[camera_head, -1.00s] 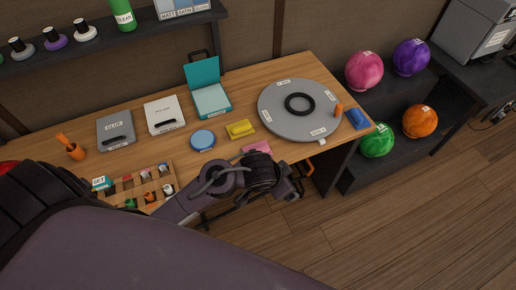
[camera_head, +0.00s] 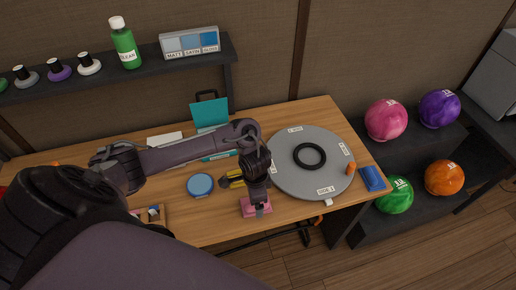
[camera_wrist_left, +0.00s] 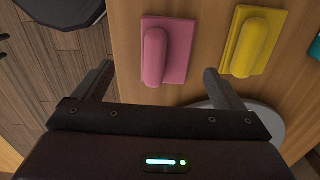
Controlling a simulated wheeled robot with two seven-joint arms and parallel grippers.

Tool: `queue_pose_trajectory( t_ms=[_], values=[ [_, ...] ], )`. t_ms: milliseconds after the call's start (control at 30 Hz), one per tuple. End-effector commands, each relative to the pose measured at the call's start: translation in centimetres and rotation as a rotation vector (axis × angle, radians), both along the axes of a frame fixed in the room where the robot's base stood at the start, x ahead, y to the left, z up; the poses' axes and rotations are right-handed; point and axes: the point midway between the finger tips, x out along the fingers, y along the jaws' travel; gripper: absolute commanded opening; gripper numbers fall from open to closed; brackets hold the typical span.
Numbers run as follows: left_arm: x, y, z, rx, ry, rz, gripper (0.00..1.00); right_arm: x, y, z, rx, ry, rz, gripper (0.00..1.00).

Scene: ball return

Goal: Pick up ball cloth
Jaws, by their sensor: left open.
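A pink pad with a rounded grip (camera_head: 256,206) lies near the table's front edge; in the left wrist view the pink pad (camera_wrist_left: 177,50) shows between and beyond the fingers. My left gripper (camera_head: 260,204) is above it, pointing down; in the wrist view its fingers (camera_wrist_left: 158,78) are apart with nothing between the tips. A similar yellow pad (camera_wrist_left: 250,42) lies beside it, partly hidden by my arm in the head view (camera_head: 234,178). A flat blue folded piece (camera_head: 371,178) lies at the table's right edge. I cannot tell which is the ball cloth. My right gripper is not in view.
A blue round lid (camera_head: 200,185) is on the left. Balls such as the pink one (camera_head: 386,119) sit on a rack at right.

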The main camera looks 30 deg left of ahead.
Motion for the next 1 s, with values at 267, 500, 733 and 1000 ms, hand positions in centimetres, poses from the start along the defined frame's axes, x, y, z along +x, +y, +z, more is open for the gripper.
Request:
queue_pose_trajectory(
  t_ms=[267,500,733,1000],
  values=[
    [0.4,0.2,-3.9,0.0,0.0,0.001,0.91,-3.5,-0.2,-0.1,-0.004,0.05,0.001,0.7],
    [0.4,0.2,-4.6,0.0,-0.004,-0.001,0.91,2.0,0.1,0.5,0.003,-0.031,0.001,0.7],
    [0.4,0.2,-4.6,0.0,-0.004,0.0,0.73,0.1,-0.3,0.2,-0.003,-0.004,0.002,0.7],
    [0.5,0.2,-4.6,0.0,-0.004,0.0,0.43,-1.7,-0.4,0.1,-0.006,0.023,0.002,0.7]
  ],
)
